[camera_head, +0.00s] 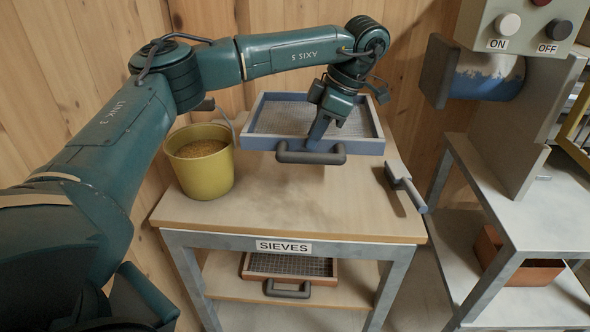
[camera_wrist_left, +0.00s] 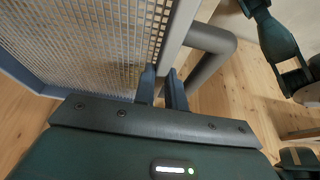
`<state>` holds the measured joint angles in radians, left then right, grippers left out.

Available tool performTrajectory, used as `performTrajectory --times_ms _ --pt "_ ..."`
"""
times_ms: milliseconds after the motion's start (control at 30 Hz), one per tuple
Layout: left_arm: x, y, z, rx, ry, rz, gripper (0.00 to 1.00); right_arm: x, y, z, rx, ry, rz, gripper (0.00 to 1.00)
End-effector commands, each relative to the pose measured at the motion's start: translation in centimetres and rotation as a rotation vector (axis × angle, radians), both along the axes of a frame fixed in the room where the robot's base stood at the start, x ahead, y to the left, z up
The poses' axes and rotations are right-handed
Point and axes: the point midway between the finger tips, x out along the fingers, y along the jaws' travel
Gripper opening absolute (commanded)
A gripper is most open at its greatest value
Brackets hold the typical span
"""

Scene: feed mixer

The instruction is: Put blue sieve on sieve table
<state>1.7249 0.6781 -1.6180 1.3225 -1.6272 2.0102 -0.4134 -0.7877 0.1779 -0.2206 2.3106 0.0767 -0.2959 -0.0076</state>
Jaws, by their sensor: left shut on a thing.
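The blue sieve (camera_head: 262,143), a rectangular blue frame with a wire mesh and a dark handle in front, is held over the wooden top of the sieve table (camera_head: 290,215), labelled SIEVES. A shadow lies on the tabletop below it, and it looks raised clear of the top. My left gripper (camera_head: 316,138) is shut on the front frame edge beside the handle. In the left wrist view, the fingers (camera_wrist_left: 163,82) meet the frame edge, with the mesh of the blue sieve (camera_wrist_left: 95,40) at left. My right gripper cannot be made out.
A yellow bucket of grain (camera_head: 206,178) stands at the table's left. A grey-handled tool (camera_head: 404,184) lies at its right edge. An orange-framed sieve (camera_head: 290,268) is on the lower shelf. The mixer's control box (camera_head: 530,28) and metal stand (camera_head: 500,180) are at right. The table's front is clear.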

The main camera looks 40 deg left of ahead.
Motion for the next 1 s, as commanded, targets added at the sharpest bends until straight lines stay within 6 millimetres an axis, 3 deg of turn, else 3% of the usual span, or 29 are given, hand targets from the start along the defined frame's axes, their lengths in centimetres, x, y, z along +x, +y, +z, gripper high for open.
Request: performTrajectory --times_ms 33,267,1000 --pt "0.0 0.0 -2.0 0.0 -0.002 0.0 0.0 -0.2 -0.2 -1.1 0.006 -0.018 -0.005 0.0" --pt "0.0 0.0 -4.0 0.0 -0.003 0.001 0.0 -0.4 -0.7 -0.4 0.016 -0.068 -0.019 0.0" --pt "0.0 0.0 -13.5 0.0 -0.002 0.0 0.0 -0.3 -0.4 -1.3 -0.012 -0.082 0.002 0.0"
